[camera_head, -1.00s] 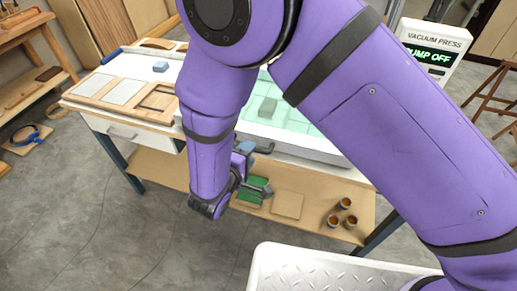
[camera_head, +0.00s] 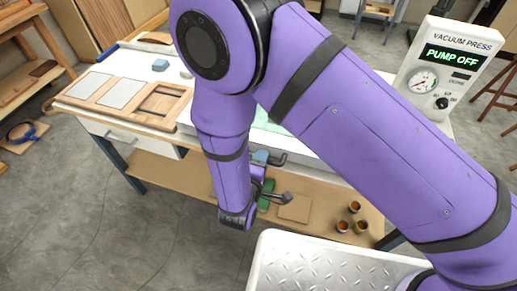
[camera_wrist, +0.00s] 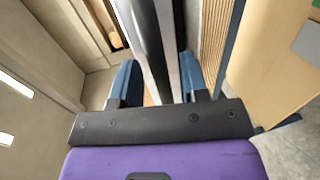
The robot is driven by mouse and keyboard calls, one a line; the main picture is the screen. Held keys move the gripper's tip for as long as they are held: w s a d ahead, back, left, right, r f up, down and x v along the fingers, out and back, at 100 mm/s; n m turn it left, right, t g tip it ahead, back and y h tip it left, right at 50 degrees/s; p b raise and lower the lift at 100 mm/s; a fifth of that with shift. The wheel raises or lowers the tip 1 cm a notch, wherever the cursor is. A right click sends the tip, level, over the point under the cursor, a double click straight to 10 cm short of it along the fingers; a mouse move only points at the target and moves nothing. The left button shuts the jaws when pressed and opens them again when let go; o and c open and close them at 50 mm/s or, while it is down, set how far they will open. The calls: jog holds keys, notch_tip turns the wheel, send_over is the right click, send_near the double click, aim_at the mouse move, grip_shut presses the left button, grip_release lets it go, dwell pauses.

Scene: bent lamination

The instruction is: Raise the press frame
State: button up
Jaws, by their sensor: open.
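The vacuum press lies on the bench, mostly hidden behind my arm. A strip of its pale green sheet (camera_head: 266,122) and part of its white front edge (camera_head: 312,152) show. A dark handle (camera_head: 276,159) sticks out at its front. My gripper (camera_head: 262,160) is at this handle, low at the bench's front edge. In the wrist view my gripper (camera_wrist: 158,85) is open, its two blue fingers on either side of a dark and grey bar (camera_wrist: 152,45). I cannot tell whether the fingers touch the bar. The frame appears to be down.
The control box (camera_head: 443,68) at the right reads PUMP OFF. Several small cups (camera_head: 354,207) stand on the lower shelf (camera_head: 320,203).

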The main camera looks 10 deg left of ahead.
jog(key=shift+w+f, duration=0.1)
jog(key=shift+w, duration=0.4)
grip_shut()
